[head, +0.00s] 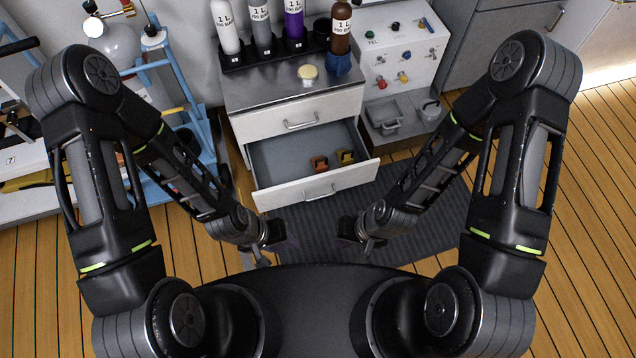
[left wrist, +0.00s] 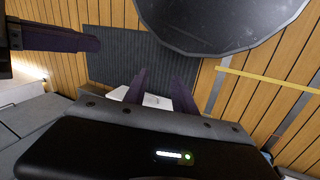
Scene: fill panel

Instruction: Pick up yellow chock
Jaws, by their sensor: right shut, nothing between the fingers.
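My left gripper (head: 290,244) is in front of the drawer, low and to the left, apart from the chocks. In the left wrist view its two purple fingers (left wrist: 158,84) stand apart with nothing held between them. My right gripper (head: 345,242) is in front of the drawer, to the right of the left one; it is shut and empty. The chocks cannot be made out in the left wrist view.
Bottles stand in a black rack at the back of the cabinet top (head: 265,92), with a pale round object (head: 307,72) nearer the front. A white valve panel (head: 395,50) stands right. A blue frame (head: 195,130) stands left. A dark mat (head: 410,225) covers the floor ahead.

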